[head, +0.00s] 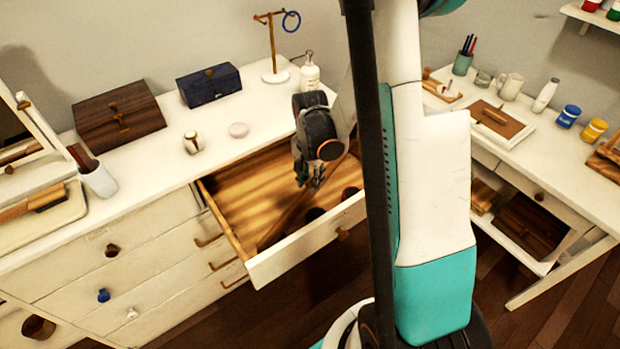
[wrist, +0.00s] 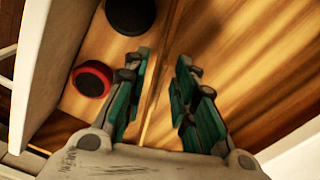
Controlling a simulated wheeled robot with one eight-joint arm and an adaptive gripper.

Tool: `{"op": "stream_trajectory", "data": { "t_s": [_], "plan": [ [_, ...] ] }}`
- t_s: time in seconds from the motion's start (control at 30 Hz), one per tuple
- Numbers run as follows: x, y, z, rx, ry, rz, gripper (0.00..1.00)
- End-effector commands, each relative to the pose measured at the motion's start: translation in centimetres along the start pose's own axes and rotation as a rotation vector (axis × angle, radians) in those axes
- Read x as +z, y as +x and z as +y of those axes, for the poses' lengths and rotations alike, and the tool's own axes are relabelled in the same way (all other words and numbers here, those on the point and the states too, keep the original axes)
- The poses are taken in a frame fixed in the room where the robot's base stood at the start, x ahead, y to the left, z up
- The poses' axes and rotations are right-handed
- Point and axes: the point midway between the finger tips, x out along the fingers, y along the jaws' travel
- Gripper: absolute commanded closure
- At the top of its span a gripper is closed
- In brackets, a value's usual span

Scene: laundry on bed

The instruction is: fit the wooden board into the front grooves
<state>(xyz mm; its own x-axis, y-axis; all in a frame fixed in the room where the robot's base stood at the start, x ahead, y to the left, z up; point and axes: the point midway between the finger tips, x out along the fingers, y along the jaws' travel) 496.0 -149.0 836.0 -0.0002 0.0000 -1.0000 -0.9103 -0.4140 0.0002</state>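The thin wooden board (head: 283,217) stands on edge in the open drawer, running lengthwise near the drawer's front panel (head: 300,245). In the wrist view the board's narrow top edge (wrist: 158,98) passes between the two fingers. My gripper (head: 312,178) points down into the drawer; in the wrist view (wrist: 160,75) its fingers are apart, one on each side of the board, with gaps visible. I cannot make out the front grooves or whether the board's ends sit in them.
A black round item (wrist: 130,14) and a red-rimmed round item (wrist: 92,79) lie in the strip between board and front panel. The drawer floor (head: 240,190) behind the board is bare. The dresser top holds a dark blue box (head: 209,86) and a pump bottle (head: 309,74).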

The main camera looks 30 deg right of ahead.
Motion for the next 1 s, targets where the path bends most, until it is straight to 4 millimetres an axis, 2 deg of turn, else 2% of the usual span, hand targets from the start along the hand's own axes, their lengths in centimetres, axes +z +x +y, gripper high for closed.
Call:
{"op": "stream_trajectory", "data": {
  "t_s": [0.17, 0.3, 0.7, 0.83, 1.0],
  "plan": [
    [0.0, -0.1, 0.0, 0.0, 0.0, 0.0, 0.75],
    [0.0, -1.0, 0.0, 0.0, 0.0, 0.0, 0.75],
    [0.0, -9.2, 0.0, 0.0, 0.0, 0.0, 0.75],
    [0.0, -11.1, 0.0, 0.0, 0.0, 0.0, 0.75],
    [0.0, -12.5, 0.0, 0.0, 0.0, 0.0, 0.75]
  ]
}}
